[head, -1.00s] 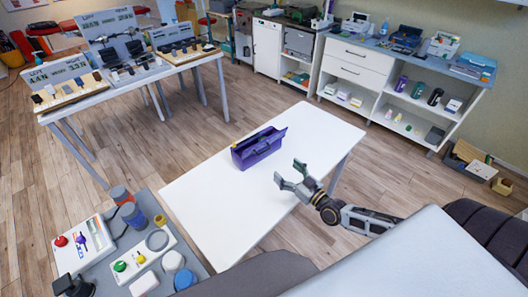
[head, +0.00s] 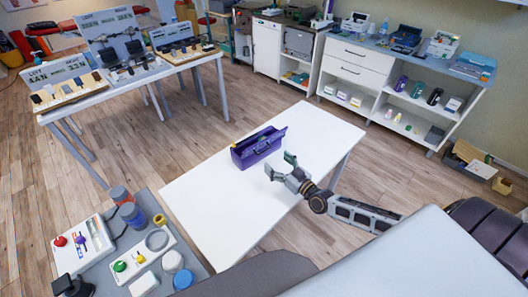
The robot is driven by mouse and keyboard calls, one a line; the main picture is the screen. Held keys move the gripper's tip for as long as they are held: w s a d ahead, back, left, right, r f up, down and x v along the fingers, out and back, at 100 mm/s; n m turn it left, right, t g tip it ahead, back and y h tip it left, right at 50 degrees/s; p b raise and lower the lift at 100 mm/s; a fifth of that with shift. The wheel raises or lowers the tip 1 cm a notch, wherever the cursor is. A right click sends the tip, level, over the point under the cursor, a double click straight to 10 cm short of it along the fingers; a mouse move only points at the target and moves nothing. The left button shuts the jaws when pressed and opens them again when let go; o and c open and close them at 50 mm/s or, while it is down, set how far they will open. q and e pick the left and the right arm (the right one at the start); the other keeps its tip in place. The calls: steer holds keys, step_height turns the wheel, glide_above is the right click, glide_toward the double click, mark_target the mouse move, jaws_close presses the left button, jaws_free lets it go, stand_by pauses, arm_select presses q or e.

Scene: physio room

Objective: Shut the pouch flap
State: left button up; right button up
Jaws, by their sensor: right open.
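The purple pouch (head: 258,150) stands on the white table (head: 215,205), toward its far side. Its flap (head: 270,137) looks raised along the right and back, and something yellowish shows inside at the left end. My right gripper (head: 279,165) is open and empty, above the table just in front of and to the right of the pouch. My left gripper is not in view.
A grey surface at lower left holds jars (head: 130,213) and panels with coloured knobs (head: 139,258). A display table (head: 125,80) stands at upper left, shelves (head: 400,85) at the back right. Much of the white table's front is clear.

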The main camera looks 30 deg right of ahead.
mark_target(264, 151)
steer(key=shift+x, duration=4.3)
steer(key=shift+c, duration=0.4)
steer(key=c, duration=0.7)
